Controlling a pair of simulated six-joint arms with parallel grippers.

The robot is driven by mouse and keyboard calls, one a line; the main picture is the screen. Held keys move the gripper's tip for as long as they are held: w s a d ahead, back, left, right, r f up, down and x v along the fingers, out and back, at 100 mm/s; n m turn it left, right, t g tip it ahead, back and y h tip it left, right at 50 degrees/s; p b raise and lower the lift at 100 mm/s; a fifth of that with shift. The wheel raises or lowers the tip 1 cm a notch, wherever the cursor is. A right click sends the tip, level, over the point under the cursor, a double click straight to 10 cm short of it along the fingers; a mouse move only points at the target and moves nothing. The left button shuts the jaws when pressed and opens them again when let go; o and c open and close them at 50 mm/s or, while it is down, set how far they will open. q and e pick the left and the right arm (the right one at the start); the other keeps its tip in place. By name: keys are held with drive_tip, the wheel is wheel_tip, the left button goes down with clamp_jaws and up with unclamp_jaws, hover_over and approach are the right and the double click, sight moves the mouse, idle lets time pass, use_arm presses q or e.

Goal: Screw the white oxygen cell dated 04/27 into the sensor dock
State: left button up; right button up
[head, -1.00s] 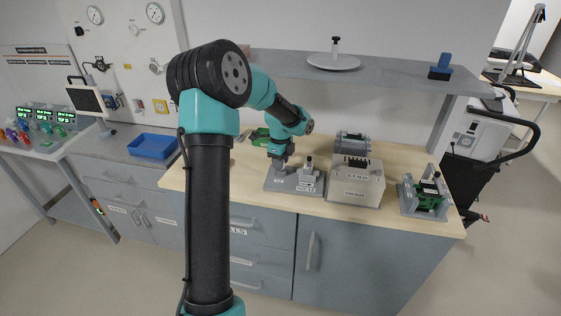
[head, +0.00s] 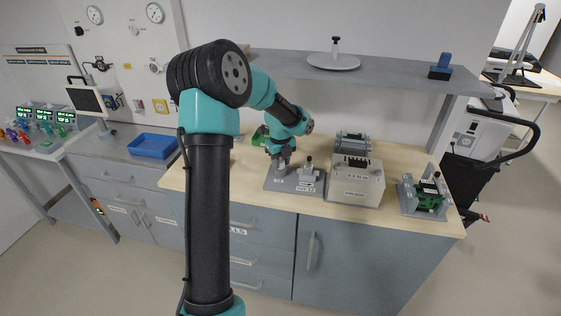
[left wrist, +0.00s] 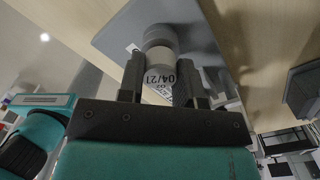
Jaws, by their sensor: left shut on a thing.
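My left gripper (left wrist: 161,82) is shut on a white cylindrical oxygen cell (left wrist: 158,60), whose dark print appears to read 04/27. In the left wrist view the cell's far end is at a grey plate (left wrist: 112,25), and whether it sits in a socket I cannot tell. In the head view my left gripper (head: 281,158) is over the left part of the grey dock base (head: 292,187) on the wooden bench. The cell is mostly hidden there by the gripper. My right gripper is not in view.
A grey box unit (head: 355,186) stands right of the dock, and a green-and-grey fixture (head: 425,196) farther right. A grey shelf (head: 400,76) runs above the bench. A blue tray (head: 153,146) is at left.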

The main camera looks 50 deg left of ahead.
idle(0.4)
use_arm(q)
drive_tip(key=m, duration=0.6)
idle(0.6)
drive_tip(key=o, duration=0.8)
drive_tip(key=n, duration=0.9)
